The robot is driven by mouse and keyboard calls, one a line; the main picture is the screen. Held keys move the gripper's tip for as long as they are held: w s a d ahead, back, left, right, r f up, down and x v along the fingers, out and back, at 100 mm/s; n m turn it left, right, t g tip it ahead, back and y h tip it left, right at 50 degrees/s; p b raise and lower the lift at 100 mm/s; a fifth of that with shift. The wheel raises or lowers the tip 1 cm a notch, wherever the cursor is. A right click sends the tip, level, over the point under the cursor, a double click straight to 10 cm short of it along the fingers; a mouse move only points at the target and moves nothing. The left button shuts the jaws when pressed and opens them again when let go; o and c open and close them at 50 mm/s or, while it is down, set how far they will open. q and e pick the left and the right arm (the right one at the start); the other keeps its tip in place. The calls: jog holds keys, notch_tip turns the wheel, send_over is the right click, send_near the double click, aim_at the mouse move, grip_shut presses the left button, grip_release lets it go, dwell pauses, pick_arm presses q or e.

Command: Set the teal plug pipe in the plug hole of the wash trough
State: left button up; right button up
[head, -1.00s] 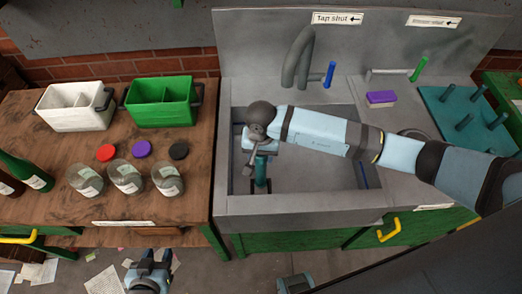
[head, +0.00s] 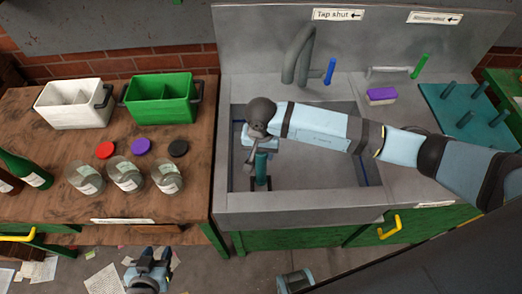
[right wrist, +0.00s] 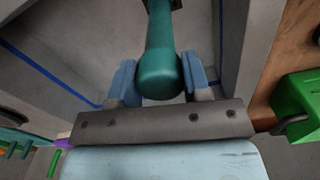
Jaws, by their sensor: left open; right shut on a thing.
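The teal plug pipe (head: 262,168) stands roughly upright inside the wash trough (head: 300,208), near its left wall. Its lower end is at a dark square patch on the trough floor; I cannot tell whether it is seated in a hole there. My right gripper (head: 262,148) is shut on the upper part of the pipe. In the right wrist view the pipe (right wrist: 160,40) runs away between the two blue fingers (right wrist: 158,80), its near rounded end close to the palm. My left gripper (head: 148,280) is open and empty, low over the floor in front of the wooden bench.
A grey tap (head: 298,58) with a blue lever (head: 330,71) stands behind the trough. A purple-topped sponge (head: 381,96) and a teal peg board (head: 470,118) are to the right. Jars, lids, bottles, a white bin (head: 72,104) and a green bin (head: 160,100) occupy the bench.

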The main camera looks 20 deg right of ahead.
jog(key=shift+f, duration=0.1)
jog(key=shift+f+b, duration=0.9)
jog(key=shift+b, duration=0.1)
jog(key=shift+f, duration=0.1)
jog(key=shift+f+b, duration=0.65)
jog(key=shift+b, duration=0.15)
jog(key=shift+f+b, duration=0.2)
jog(key=shift+b, duration=0.25)
jog(key=shift+f+b, duration=0.55)
dwell(0.3)
